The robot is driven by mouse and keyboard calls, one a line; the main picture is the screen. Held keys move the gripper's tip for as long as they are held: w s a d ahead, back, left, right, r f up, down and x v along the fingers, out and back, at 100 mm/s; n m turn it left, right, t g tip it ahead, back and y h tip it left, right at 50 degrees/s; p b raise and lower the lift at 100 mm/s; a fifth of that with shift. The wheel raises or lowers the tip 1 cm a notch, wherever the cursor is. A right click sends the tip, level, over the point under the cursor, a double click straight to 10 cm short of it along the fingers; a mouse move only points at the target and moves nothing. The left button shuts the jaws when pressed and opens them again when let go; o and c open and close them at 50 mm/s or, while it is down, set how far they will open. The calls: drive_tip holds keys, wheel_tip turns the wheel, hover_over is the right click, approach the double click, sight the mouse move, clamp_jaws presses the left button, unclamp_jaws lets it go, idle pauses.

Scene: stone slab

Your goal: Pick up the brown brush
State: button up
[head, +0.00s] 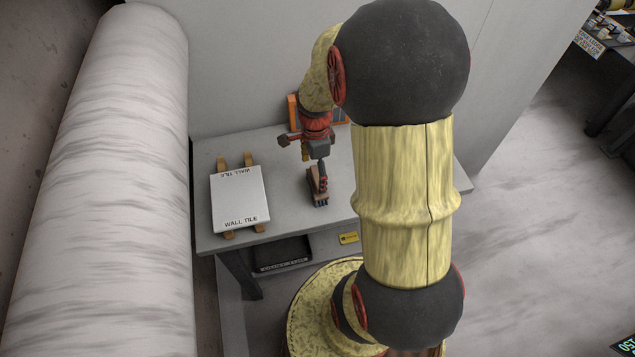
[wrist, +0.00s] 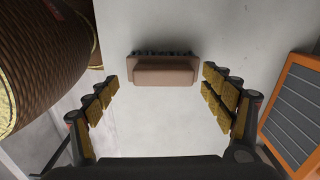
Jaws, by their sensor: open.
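The brown brush (wrist: 166,72) sits ahead in the wrist view, a tan-brown block with dark bristles along its far edge. In the head view the brush (head: 313,187) is on the grey table, its bluish bristles toward the front. My gripper (wrist: 160,80) is open and empty, its two padded fingers left and right of the brush's line. The brush appears between and slightly beyond the fingertips, with clear gaps on both sides. In the head view my gripper (head: 322,172) is just above and beside the brush, partly covering it; contact cannot be told.
A white wall tile (head: 240,198) lies on wooden strips at the table's left. An orange-framed panel (wrist: 296,110) stands behind my gripper, close to its right finger in the wrist view. A dark tray (head: 283,255) is below the table (head: 270,145). A large pale roll (head: 110,190) is at left.

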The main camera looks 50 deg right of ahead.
sight(316, 177)
drive_tip(key=o, duration=0.4)
drive_tip(key=f, duration=0.2)
drive_tip(key=f+b, duration=0.1)
drive_tip(key=shift+w+d+m, duration=0.1)
drive_tip(key=shift+d+m, duration=0.15)
drive_tip(key=shift+m, duration=0.05)
drive_tip(key=shift+d+f+b, duration=0.15)
drive_tip(key=shift+f+b, duration=1)
drive_tip(key=shift+f, duration=1.6)
drive_tip(key=shift+r, duration=0.1)
drive_tip(key=shift+c, duration=1.3)
drive_tip(key=c, duration=0.7)
